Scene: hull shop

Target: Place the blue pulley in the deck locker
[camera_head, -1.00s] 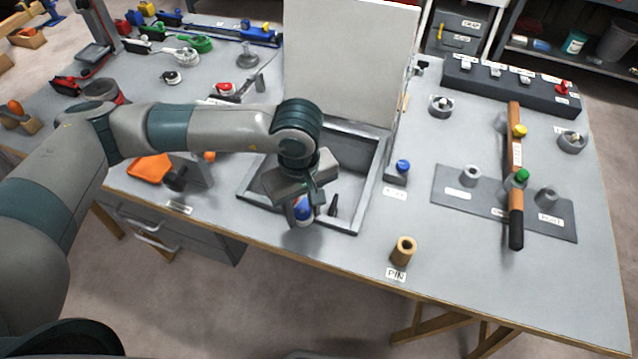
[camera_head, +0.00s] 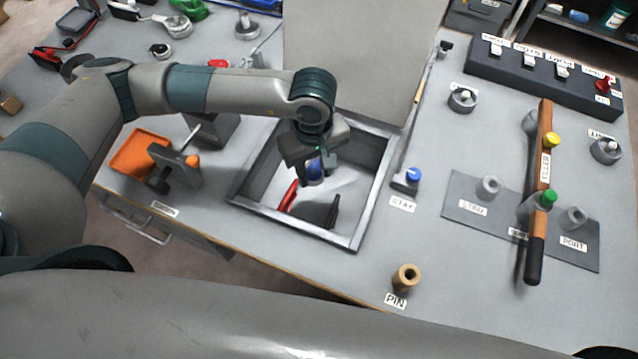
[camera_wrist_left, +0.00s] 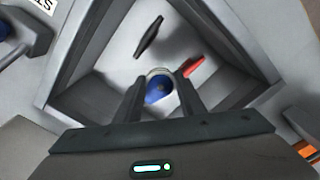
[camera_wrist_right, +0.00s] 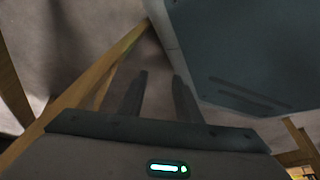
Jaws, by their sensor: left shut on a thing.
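The blue pulley (camera_head: 314,173) is held in my left gripper (camera_head: 314,168). In the left wrist view the pulley (camera_wrist_left: 158,90) sits between the two fingers. The deck locker (camera_head: 373,195) is an open grey box set in the bench, with its pale lid (camera_head: 355,60) standing up behind. My left gripper and the pulley are over the middle of the opening; the exact height above the floor is unclear. My right gripper (camera_wrist_right: 158,95) shows in the right wrist view, fingers apart and empty, near the bench's wooden frame.
A red tool (camera_head: 288,196) and a dark tool (camera_head: 333,210) are inside the locker. A blue-knobbed stay fitting (camera_head: 408,180) stands right of it, and a wooden pin (camera_head: 405,277) near the front edge. An orange tray (camera_head: 138,153) and a vise-like fixture (camera_head: 175,168) lie left.

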